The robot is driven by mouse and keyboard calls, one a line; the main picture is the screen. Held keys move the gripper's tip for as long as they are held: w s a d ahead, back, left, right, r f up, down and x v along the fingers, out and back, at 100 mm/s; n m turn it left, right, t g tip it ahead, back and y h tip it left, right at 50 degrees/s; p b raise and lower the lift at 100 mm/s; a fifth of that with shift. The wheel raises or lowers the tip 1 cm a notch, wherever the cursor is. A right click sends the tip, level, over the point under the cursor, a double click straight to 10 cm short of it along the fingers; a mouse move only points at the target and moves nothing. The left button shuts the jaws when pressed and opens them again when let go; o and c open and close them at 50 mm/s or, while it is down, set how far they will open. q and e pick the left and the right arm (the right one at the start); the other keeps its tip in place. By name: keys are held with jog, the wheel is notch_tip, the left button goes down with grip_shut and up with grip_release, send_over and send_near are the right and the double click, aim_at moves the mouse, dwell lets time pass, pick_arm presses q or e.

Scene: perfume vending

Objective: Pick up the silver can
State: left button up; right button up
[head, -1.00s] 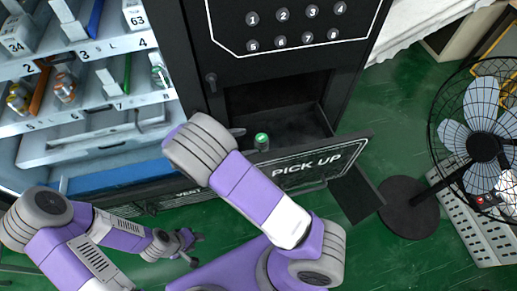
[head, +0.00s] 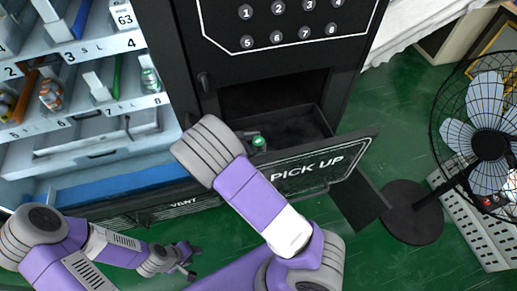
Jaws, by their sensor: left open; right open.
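A small can (head: 259,142) with a green top stands in the open pick-up bin of the black vending machine. Its body is mostly hidden by the bin's front flap, so I cannot see its silver side clearly. My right arm reaches across the middle to the bin. A dark part of my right gripper (head: 248,134) shows just left of the can, very close to it; the rest is hidden behind my arm. I cannot tell whether it touches the can. My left gripper (head: 190,262) is open and empty, low over the green floor at lower left.
The pick-up flap (head: 318,167) is tilted open in front of the bin. Shelves (head: 105,106) with small bottles stand at the left. A standing fan (head: 488,143) is at the right.

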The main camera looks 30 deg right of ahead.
jog(key=shift+r, duration=0.1)
jog(key=c, duration=1.2)
